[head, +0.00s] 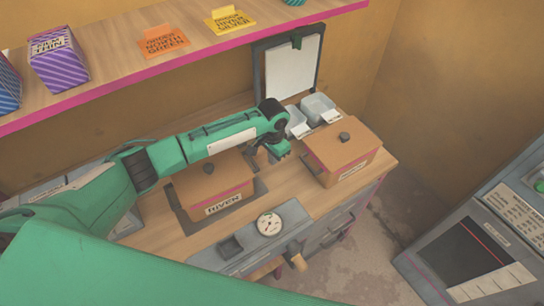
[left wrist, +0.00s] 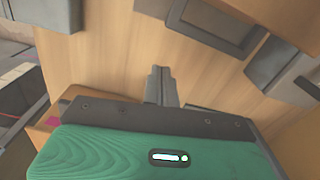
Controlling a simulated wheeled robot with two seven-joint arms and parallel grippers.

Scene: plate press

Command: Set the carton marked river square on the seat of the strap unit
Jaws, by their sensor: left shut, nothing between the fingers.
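An orange-brown carton (head: 215,183) with a dark knob on top and a front label that seems to read "RIVER" stands on the wooden bench. A dark grey angled frame (head: 262,188) lies around its base; I cannot tell whether this is the strap unit's seat. A second, similar carton (head: 343,148) stands to the right, its label too small to read. My left gripper (head: 262,158) is between the two cartons, shut and empty. In the left wrist view its shut fingers (left wrist: 160,76) are over bare wood. My right gripper is out of view.
A grey unit (head: 247,246) with a round dial is at the bench's front edge. Pale trays (head: 318,107) and an upright white board (head: 293,66) stand at the back. A shelf (head: 185,68) holds boxes and cards. A grey console (head: 480,245) is at right.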

